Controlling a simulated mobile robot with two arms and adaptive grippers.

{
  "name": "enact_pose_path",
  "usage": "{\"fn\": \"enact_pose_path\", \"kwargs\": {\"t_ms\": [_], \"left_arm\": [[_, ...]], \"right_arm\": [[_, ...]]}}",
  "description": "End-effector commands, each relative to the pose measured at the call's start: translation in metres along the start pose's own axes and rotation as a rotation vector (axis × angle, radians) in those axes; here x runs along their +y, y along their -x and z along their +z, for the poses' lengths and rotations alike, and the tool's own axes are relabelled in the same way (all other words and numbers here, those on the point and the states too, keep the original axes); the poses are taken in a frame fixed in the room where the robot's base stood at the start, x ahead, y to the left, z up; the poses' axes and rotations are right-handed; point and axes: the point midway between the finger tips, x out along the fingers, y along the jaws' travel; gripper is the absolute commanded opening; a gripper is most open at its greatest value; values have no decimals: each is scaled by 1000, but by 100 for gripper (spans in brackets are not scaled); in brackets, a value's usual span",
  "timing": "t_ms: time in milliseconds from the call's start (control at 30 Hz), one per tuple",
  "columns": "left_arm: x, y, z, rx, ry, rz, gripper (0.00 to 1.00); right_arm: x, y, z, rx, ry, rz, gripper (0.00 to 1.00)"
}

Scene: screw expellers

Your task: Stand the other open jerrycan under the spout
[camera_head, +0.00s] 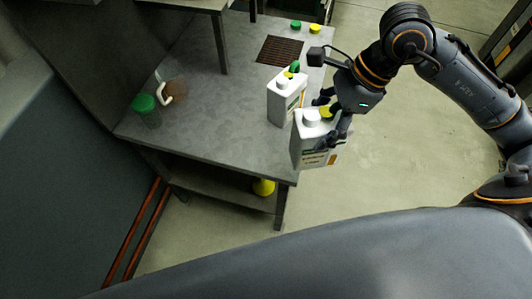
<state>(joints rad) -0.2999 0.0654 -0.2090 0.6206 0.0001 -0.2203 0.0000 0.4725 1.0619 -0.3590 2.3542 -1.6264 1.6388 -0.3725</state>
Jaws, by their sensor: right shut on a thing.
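A white jerrycan (309,148) with a printed label is held in my right gripper (328,118), near the front right edge of the table. The fingers close around its upper right part, and a bit of yellow shows beside them. I cannot tell whether it touches the tabletop. A second white jerrycan (283,101) stands on the table just behind and to the left, with green and yellow parts at its top. A curved white piece (164,94), possibly the spout, shows at the table's left side by a brownish patch. My left gripper is out of view.
The grey table (215,105) is clear in its middle. A green-lidded jar (147,112) stands at its left edge. A brown grate (279,51), a green cap (295,25) and a yellow cap (315,29) lie at the back. A yellow object (263,187) is on the shelf below.

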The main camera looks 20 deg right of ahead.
Motion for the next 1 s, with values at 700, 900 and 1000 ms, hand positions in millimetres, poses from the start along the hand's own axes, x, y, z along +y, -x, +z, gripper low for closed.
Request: {"fn": "enact_pose_path", "kwargs": {"t_ms": [700,900,1000], "left_arm": [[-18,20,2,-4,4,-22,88],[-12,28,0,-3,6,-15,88],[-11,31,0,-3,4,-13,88]], "right_arm": [[-34,-20,33,-15,-440,-175,4],[-60,-59,51,-9,-442,-174,4],[-69,-79,54,-8,-441,-176,4]]}}
